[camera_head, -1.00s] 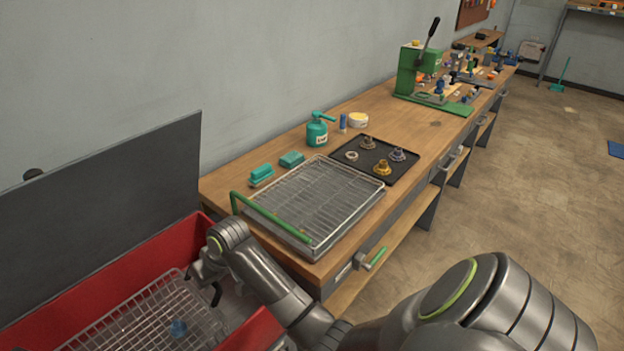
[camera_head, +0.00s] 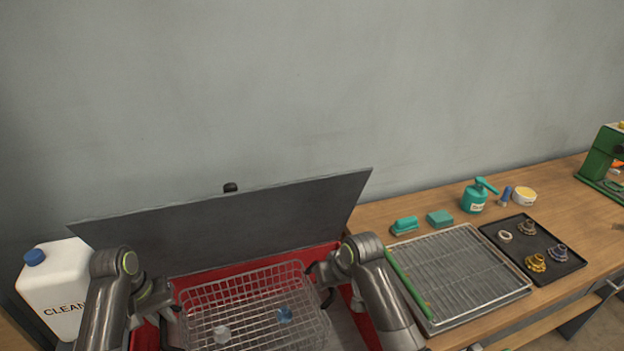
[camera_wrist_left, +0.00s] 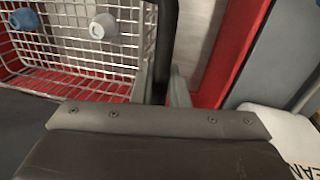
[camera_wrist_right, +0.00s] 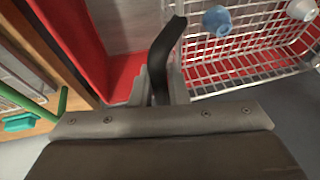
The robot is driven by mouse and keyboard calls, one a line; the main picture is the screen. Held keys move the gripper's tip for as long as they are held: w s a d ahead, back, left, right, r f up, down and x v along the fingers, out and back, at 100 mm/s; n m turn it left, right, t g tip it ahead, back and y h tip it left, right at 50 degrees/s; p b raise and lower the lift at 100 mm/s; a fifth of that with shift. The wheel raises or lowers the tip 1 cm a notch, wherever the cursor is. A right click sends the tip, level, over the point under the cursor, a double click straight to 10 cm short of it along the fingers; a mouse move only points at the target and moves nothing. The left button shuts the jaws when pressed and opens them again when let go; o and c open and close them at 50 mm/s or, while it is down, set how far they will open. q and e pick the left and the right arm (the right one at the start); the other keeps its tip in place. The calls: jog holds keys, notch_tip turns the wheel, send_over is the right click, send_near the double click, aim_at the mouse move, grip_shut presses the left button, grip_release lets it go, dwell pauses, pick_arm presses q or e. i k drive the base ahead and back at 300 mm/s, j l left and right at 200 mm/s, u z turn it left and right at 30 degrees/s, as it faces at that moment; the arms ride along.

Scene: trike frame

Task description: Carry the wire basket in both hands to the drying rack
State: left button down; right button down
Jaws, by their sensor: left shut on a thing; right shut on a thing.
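The wire basket (camera_head: 252,292) is at the red tub, with a blue part (camera_head: 285,315) and a pale grey part (camera_head: 222,334) inside it. My left gripper (camera_head: 168,322) is shut on the basket's dark left handle (camera_wrist_left: 166,40). My right gripper (camera_head: 322,284) is shut on the dark right handle (camera_wrist_right: 165,50). The basket looks about level; I cannot tell whether its bottom touches the tub. The drying rack (camera_head: 465,268), a wire grid over a shallow tray with a green bar along its left side, lies on the bench to the right.
The red tub (camera_head: 340,250) has a raised dark lid (camera_head: 240,230) behind it. A white cleaner jug (camera_head: 55,290) stands at left. The rack's grid is empty.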

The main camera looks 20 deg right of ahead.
aim_at(456, 265)
jog(key=k+l, duration=0.85)
jog(key=l, duration=0.3)
jog(key=k+l, duration=0.15)
jog(key=l, duration=0.3)
jog(key=k+l, duration=0.1)
jog(key=l, duration=0.75)
jog(key=k+l+z, duration=0.1)
jog(key=l, duration=0.35)
